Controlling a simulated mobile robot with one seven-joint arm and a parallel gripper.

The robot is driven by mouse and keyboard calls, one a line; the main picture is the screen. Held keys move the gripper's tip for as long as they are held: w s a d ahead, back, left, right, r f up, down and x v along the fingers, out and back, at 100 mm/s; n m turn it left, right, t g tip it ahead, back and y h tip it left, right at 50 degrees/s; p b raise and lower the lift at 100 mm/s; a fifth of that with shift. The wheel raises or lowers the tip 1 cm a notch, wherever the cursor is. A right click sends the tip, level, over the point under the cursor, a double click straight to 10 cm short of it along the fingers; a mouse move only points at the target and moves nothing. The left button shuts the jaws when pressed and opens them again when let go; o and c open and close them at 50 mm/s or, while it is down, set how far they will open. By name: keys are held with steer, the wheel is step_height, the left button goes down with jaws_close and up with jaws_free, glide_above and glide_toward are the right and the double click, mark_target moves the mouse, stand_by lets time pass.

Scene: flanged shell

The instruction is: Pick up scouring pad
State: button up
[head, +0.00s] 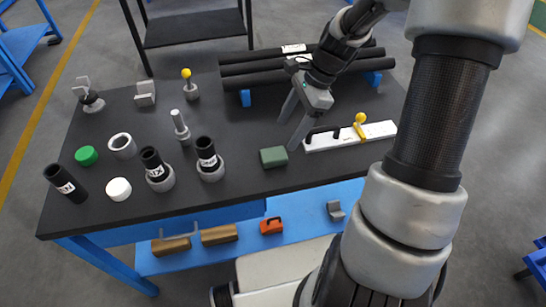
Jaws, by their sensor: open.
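The scouring pad (273,157) is a small dark green block lying flat on the black table top (240,130), near its front edge. My gripper (290,134) is above the table with its two grey fingers pointing down and to the left. The fingers are apart, with nothing visible between them. The fingertips are just behind and to the right of the pad in the head view. Their exact height above the table is hard to tell.
A white bar with a black handle and yellow knob (352,136) lies right of the pad. Black tubes (270,69) rest behind my gripper. Black and grey cylinders (208,160) stand to the left. A green cap (87,155) is far left. A blue lower shelf (250,225) holds blocks.

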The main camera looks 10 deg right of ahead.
mark_target(274, 154)
steer(key=x, duration=0.4)
steer(key=b+x, duration=0.1)
steer(key=x, duration=0.4)
steer(key=shift+w+f, duration=0.15)
steer(key=shift+w, duration=0.1)
steer(key=c, duration=1.1)
steer(key=shift+c, duration=0.2)
step_height(274, 154, up, 10)
steer(key=p, duration=0.1)
